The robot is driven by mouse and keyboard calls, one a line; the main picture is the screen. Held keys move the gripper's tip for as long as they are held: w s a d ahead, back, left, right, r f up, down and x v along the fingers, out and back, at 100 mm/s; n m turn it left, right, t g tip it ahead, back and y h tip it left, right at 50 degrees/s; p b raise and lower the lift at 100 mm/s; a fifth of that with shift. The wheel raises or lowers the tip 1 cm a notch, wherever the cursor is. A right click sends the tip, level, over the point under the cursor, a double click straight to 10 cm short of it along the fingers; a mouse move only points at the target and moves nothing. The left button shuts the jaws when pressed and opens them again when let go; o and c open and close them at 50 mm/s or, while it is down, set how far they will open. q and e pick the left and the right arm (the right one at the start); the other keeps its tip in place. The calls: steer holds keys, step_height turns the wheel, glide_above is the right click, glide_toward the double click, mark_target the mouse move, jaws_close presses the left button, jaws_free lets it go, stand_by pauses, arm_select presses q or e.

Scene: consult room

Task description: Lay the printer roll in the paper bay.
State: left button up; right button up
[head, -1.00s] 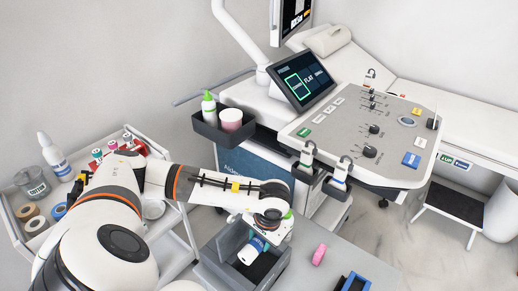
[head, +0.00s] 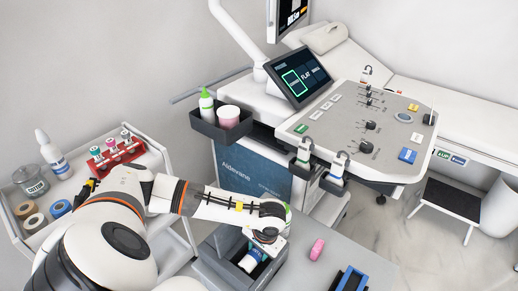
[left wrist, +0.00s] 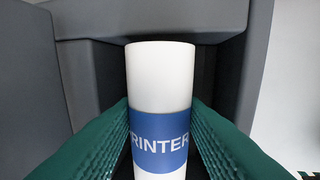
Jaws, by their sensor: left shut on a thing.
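The printer roll (left wrist: 160,80) is white with a blue band reading "PRINTER" in the left wrist view. It also shows in the head view (head: 249,262), partly hidden by my arm. My left gripper (left wrist: 160,135) has its green fingers on both sides of the roll, shut on it at the blue band. The paper bay (left wrist: 85,80) is a dark grey open tray with raised walls; its side also shows in the head view (head: 212,262). The roll is within the bay's walls. I cannot tell whether it touches the bay's floor. My right gripper is not in view.
A pink object (head: 317,249) and a blue-and-black holder (head: 350,280) are on the grey table (head: 330,265) right of the bay. A white trolley (head: 172,232) with bottles and tape rolls stands left. The ultrasound console (head: 350,125) stands behind.

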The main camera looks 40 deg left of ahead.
arm_select(q)
steer(key=shift+f+b, duration=0.3)
steer(key=shift+f, duration=0.1)
steer(key=o, duration=1.1)
steer(key=shift+o, duration=0.2)
steer(key=shift+r+p, duration=0.5)
steer(key=shift+p, duration=0.05)
steer(key=shift+r+p, duration=0.55)
step_height(320, 180, up, 11)
steer(key=d+b, duration=0.1)
steer(key=d, duration=0.1)
steer(key=shift+w+d+b, duration=0.15)
steer(key=shift+b, duration=0.15)
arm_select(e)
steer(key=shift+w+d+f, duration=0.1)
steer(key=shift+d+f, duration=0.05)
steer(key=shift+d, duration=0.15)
